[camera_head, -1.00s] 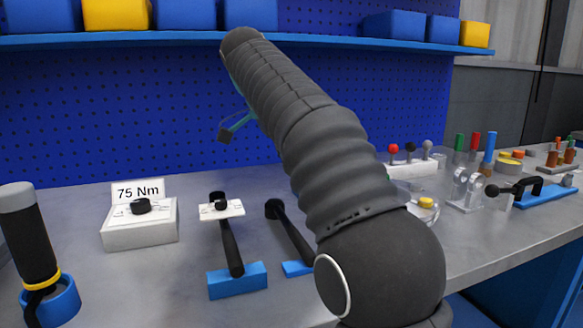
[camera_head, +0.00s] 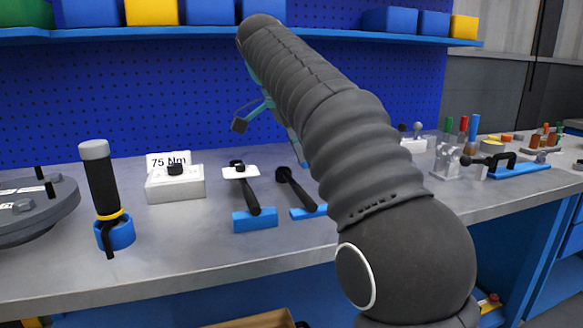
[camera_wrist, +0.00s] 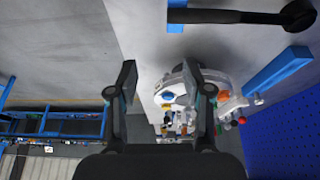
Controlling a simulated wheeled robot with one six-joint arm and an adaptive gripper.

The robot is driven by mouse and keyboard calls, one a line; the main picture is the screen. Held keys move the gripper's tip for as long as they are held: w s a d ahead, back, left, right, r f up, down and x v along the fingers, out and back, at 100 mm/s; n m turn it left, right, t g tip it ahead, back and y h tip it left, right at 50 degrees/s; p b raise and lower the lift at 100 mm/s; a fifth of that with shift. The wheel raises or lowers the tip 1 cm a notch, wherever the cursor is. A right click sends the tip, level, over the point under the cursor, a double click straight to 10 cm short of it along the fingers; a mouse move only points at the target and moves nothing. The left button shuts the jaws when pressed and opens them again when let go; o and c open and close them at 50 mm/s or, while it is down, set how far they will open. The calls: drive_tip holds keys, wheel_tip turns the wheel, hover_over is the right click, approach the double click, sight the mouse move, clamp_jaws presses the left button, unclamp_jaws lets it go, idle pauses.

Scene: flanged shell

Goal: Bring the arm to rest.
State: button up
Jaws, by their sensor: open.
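My arm rises across the head view, raised in front of the blue pegboard. My gripper is mostly hidden behind it in the head view; one finger part (camera_head: 240,124) shows to the left of the arm. In the wrist view my gripper (camera_wrist: 162,82) has its two fingers wide apart with nothing between them. Beyond the fingers lie the grey bench top and the floor.
On the bench (camera_head: 200,235) stand a flanged disc (camera_head: 30,212), a black-handled tool in a blue ring (camera_head: 102,180), a box labelled 75 Nm (camera_head: 175,188), and two black-handled tools on blue holders (camera_head: 255,220). A blue shelf (camera_head: 330,36) with bins runs above. A cardboard box (camera_head: 255,320) is below.

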drive_tip(key=s+d+f+n+t+y, duration=0.2)
drive_tip(key=s+d+f+n, duration=0.45)
drive_tip(key=s+d, duration=0.35)
drive_tip(key=s+d+f+n+t+y, duration=0.2)
drive_tip(key=s+f+n, duration=0.5)
drive_tip(key=s+f, duration=0.9)
wheel_tip(320, 180, down, 2)
drive_tip(key=shift+d+f, duration=0.2)
drive_tip(key=shift+d, duration=0.15)
drive_tip(key=shift+n, duration=0.25)
